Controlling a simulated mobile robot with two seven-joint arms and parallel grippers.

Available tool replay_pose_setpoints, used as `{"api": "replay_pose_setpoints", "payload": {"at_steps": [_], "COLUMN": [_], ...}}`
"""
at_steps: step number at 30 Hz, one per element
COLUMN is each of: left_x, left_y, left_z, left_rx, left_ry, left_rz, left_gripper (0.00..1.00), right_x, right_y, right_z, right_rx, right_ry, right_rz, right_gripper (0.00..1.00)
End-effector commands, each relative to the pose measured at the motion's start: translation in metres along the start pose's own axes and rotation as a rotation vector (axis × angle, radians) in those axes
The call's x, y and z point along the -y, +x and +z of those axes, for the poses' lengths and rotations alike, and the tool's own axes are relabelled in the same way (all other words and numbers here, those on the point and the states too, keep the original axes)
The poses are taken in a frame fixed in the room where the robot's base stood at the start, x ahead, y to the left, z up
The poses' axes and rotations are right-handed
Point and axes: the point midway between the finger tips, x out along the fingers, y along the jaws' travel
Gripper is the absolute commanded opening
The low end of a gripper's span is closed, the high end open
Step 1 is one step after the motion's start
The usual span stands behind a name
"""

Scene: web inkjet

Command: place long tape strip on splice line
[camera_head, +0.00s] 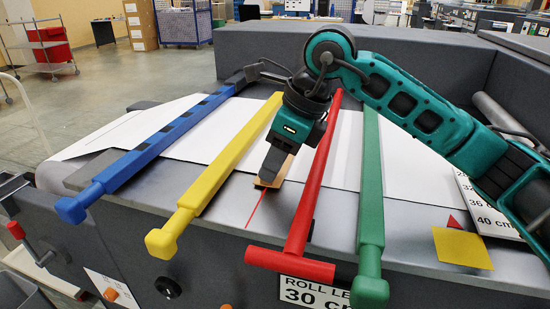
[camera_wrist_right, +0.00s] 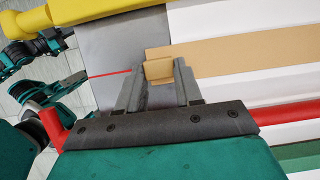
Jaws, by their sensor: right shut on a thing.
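The long tape strip is tan. In the right wrist view the strip (camera_wrist_right: 240,52) runs from between my fingers to the right edge, over the white web (camera_wrist_right: 210,18). Its near end shows in the head view (camera_head: 264,183); my gripper and the red bar hide much of the rest. My right gripper (camera_head: 276,172) points down at the grey table's front part. It is shut on the strip's folded end tab (camera_wrist_right: 159,70). The thin red splice line (camera_head: 256,208) shows on the grey plate, roughly in line with the strip; I cannot tell whether the strip touches the surface.
A blue bar (camera_head: 150,150), a yellow bar (camera_head: 222,163), a red T-handled bar (camera_head: 312,193) and a green bar (camera_head: 371,190) lie across the table. My right gripper is between the yellow and red bars. A yellow square (camera_head: 462,248) lies at the right front.

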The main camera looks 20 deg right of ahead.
Motion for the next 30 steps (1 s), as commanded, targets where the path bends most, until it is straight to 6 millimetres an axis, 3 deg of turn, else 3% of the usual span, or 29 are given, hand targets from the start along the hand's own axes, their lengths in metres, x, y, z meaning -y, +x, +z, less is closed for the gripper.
{"api": "replay_pose_setpoints", "payload": {"at_steps": [3, 4, 11, 23, 30], "left_x": [0.0, 0.0, -0.001, -0.001, -0.001], "left_y": [0.003, 0.002, 0.002, -0.003, -0.004], "left_z": [0.004, 0.003, 0.002, 0.0, 0.0], "left_rx": [0.0, 0.001, 0.001, 0.003, 0.004], "left_ry": [0.0, 0.0, 0.0, -0.001, -0.001], "left_rz": [0.0, 0.0, 0.001, 0.002, 0.002], "left_gripper": [0.0, 0.0, 0.0, 0.0, 0.0], "right_x": [0.0, 0.0, 0.0, 0.001, 0.001], "right_y": [0.005, 0.004, 0.003, -0.008, -0.058], "right_z": [-0.002, -0.001, -0.001, 0.001, 0.001], "right_rx": [0.0, 0.0, 0.0, 0.001, 0.003], "right_ry": [0.0, 0.0, 0.0, 0.0, 0.001], "right_rz": [0.0, 0.0, 0.0, -0.002, -0.004], "right_gripper": [0.06, 0.38, 0.6, 0.6, 0.6]}}
